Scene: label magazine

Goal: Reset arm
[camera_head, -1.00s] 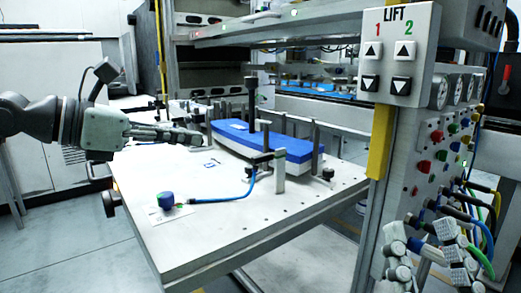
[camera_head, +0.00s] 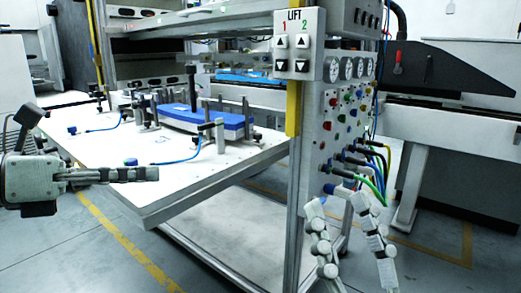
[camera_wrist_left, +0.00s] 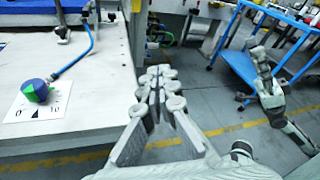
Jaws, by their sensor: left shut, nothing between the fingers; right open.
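My left gripper (camera_head: 140,174) is at the left of the head view, beside the near left corner of the white table (camera_head: 190,195). Its fingers are together with nothing between them. In the left wrist view the left gripper (camera_wrist_left: 162,82) points over the floor, just right of the table edge. My right gripper (camera_head: 338,204) is at the lower right of the head view, in front of the control panel. Its two fingers stand apart and empty. The right gripper (camera_wrist_left: 268,90) also shows at the right of the left wrist view.
A blue-topped block (camera_head: 215,118) sits among clamps and posts on the table. A blue-green knob (camera_wrist_left: 36,90) with a scale card is near the table edge. The LIFT panel (camera_head: 300,45), gauges and hoses (camera_head: 365,165) stand beyond my right gripper. A blue cart (camera_wrist_left: 245,68) stands farther off.

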